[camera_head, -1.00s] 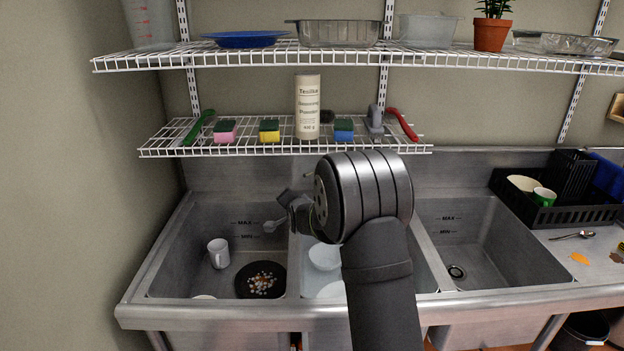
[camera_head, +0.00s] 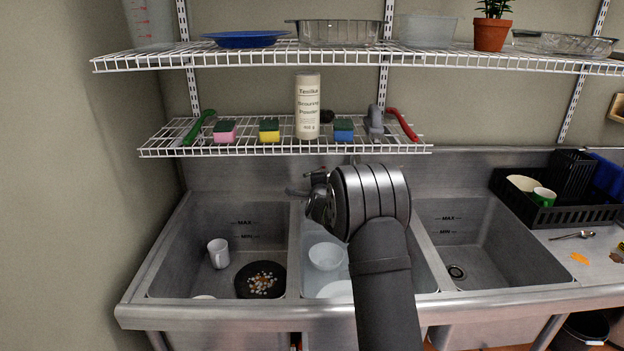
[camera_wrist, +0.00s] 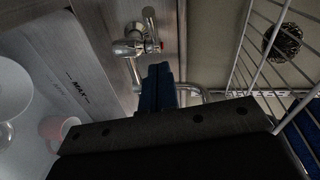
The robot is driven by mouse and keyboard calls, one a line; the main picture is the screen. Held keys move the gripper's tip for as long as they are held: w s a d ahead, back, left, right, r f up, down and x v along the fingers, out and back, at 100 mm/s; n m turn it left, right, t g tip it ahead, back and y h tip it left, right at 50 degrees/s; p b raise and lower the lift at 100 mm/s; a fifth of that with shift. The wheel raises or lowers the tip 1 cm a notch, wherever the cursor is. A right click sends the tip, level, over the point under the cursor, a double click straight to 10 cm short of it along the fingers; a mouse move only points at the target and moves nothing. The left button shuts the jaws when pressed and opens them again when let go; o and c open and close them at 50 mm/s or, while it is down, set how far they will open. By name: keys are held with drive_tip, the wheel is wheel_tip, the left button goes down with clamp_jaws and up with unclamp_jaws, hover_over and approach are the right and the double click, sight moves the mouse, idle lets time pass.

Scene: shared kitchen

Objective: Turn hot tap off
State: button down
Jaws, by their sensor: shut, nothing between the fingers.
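The tap (camera_wrist: 133,47) is in the wrist view, a chrome body on the sink's back wall with a red mark on one side. A chrome lever (camera_wrist: 149,16) sticks out from it toward the top of the picture. My gripper (camera_wrist: 158,70) is shut and empty, with its blue-tipped fingers just below and right of the tap body in the picture. A small gap seems to lie between them, but I cannot tell the depth. In the head view my wrist hides most of the tap area.
The wire shelf (camera_head: 170,151) hangs close above my wrist, holding sponges, brushes and a powder canister (camera_head: 308,107). The left basin holds a white mug (camera_head: 218,253) and a dark pan (camera_head: 247,284). The middle basin holds a bowl (camera_head: 326,256). The right basin (camera_head: 480,268) looks empty.

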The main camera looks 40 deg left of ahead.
drive_tip(key=a, duration=0.3)
drive_tip(key=a+f, duration=0.1)
drive_tip(key=shift+w+a, duration=0.2)
drive_tip(key=shift+w, duration=0.15)
drive_tip(key=shift+a, duration=0.15)
drive_tip(key=shift+s+a, duration=0.15)
drive_tip(key=shift+a, duration=0.75)
drive_tip(key=shift+s+a, duration=0.1)
drive_tip(key=shift+a, duration=0.75)
drive_tip(key=a, duration=0.1)
drive_tip(key=w+a, duration=0.1)
drive_tip(key=a, duration=0.1)
drive_tip(key=shift+a, duration=0.2)
drive_tip(key=shift+s+a+r, duration=0.1)
drive_tip(key=shift+r, duration=0.15)
